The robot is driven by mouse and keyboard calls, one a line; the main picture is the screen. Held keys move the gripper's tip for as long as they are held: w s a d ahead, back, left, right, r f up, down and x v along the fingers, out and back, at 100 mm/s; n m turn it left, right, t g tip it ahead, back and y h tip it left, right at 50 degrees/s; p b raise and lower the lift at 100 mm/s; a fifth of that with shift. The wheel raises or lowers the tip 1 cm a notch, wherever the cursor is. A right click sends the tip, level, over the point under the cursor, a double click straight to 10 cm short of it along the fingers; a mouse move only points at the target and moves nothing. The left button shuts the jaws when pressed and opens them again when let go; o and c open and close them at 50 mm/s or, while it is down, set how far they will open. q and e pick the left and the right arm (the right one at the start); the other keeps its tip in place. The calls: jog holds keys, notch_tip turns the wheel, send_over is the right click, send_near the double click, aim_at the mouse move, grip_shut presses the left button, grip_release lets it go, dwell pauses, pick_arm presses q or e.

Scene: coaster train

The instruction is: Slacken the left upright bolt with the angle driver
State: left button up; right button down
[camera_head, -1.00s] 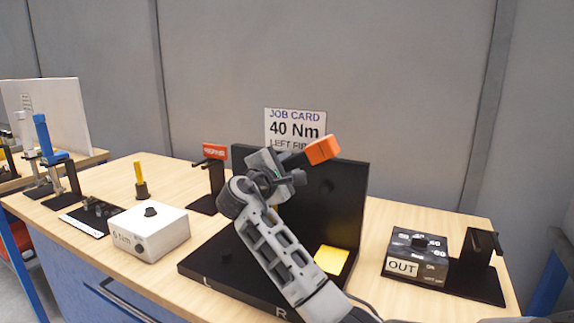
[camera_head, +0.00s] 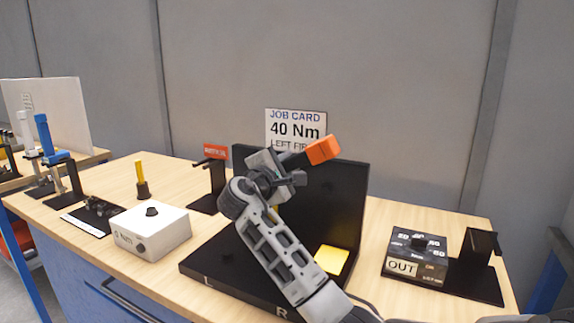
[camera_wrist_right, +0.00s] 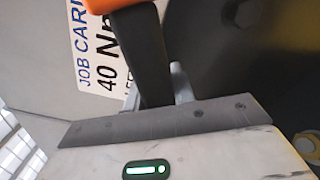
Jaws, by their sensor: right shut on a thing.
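My right gripper (camera_head: 276,168) is shut on the angle driver, whose orange end (camera_head: 322,150) sticks out to the upper right. In the right wrist view, the driver's dark body (camera_wrist_right: 148,55) rises between the fingers to an orange part. The gripper is in front of a black upright panel (camera_head: 345,215), high up. One dark round bolt (camera_head: 327,186) shows faintly on the panel's right half. The left upright bolt is hidden behind my gripper and arm. I cannot tell whether the driver touches it. My left gripper is not in view.
The panel's black base (camera_head: 215,275) is marked L and R, with a yellow pad (camera_head: 331,260). A white Nm box (camera_head: 150,232) stands left. A dark dial box marked OUT (camera_head: 416,255) and black stand (camera_head: 476,265) stand right. A job card (camera_head: 296,128) reads 40 Nm, left first.

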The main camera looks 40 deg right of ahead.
jog(key=shift+s+d+r+p, duration=0.15)
jog(key=shift+d+r+p, duration=0.1)
jog(key=shift+r+p, duration=0.1)
dwell(0.5)
jog(key=shift+a+f, duration=0.15)
jog(key=shift+a, duration=0.1)
jog(key=shift+a, duration=0.15)
jog(key=shift+p+v, duration=1)
jog(key=shift+v, duration=1)
